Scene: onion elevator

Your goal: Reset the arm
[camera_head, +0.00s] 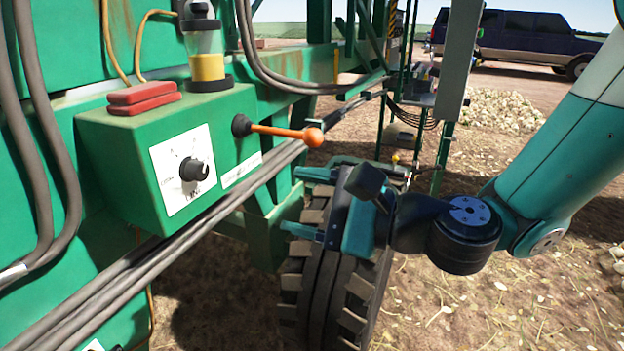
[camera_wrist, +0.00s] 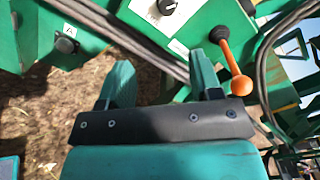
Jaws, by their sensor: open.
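My gripper (camera_head: 308,203) is open and empty in the head view, in front of the large tyre and just below and right of the green control box. Its two teal fingers also show in the wrist view (camera_wrist: 160,80), apart, with ground and part of the green frame between and beyond them. An orange-knobbed lever (camera_head: 290,132) sticks out from the right side of the control box, above the fingers and apart from them. It also shows in the wrist view (camera_wrist: 234,72), right of the right finger. My teal arm reaches in from the right.
A green control box (camera_head: 112,160) with a black dial (camera_head: 194,169) is on the machine at left. Grey cables (camera_head: 150,270) run below it. A large tyre (camera_head: 325,285) stands behind my gripper. Dirt ground is open at right; a dark blue vehicle (camera_head: 515,38) stands far back.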

